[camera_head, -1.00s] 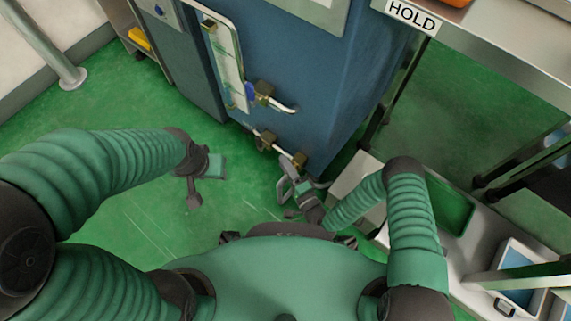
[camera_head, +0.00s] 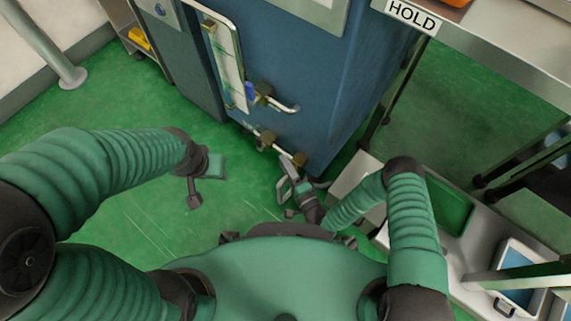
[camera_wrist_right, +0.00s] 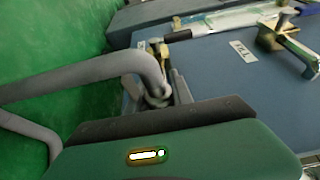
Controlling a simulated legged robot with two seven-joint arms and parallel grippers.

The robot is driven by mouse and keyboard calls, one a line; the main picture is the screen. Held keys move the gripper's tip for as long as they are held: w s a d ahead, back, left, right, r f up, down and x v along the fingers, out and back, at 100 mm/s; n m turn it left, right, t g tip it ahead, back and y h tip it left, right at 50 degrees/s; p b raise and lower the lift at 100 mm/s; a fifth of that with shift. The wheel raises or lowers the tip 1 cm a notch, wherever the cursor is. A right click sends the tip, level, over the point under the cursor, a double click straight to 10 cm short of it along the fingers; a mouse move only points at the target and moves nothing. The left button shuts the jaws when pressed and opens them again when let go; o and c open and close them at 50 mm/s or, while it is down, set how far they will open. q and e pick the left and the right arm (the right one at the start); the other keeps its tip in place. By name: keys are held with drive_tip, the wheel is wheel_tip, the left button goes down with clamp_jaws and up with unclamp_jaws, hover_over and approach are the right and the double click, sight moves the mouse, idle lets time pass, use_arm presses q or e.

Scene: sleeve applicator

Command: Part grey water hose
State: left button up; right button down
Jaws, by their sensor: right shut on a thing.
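The grey hose (camera_wrist_right: 95,75) comes in from the left of the right wrist view and bends down between the fingers of my right gripper (camera_wrist_right: 165,92). A second grey length (camera_wrist_right: 30,128) shows at the lower left. My right gripper (camera_head: 290,175) is shut on the hose, low by the front of the blue machine (camera_head: 290,75). A brass fitting (camera_wrist_right: 155,48) lies just beyond the fingers; whether the hose joins it is hidden. My left gripper (camera_head: 195,190) hangs over the green floor, away from the machine; its jaws are too small to read.
Brass valves with pipes (camera_head: 264,92) and a sight panel (camera_head: 226,65) stick out of the machine front. A metal table with a HOLD label (camera_head: 411,16) stands at the right. A bench with trays (camera_head: 470,245) is at the lower right. Green floor (camera_head: 130,215) is clear at left.

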drive_tip(key=shift+s+f, duration=0.15)
drive_tip(key=shift+f, duration=0.1)
use_arm(q)
drive_tip(key=shift+r+p, duration=0.4)
drive_tip(key=shift+p, duration=0.05)
use_arm(e)
drive_tip(key=s+a, duration=0.2)
drive_tip(key=s, duration=0.1)
drive_tip(key=c, duration=1.1)
unclamp_jaws()
drive_tip(key=shift+w, duration=0.1)
drive_tip(key=shift+r, duration=0.1)
drive_tip(key=shift+w, duration=0.1)
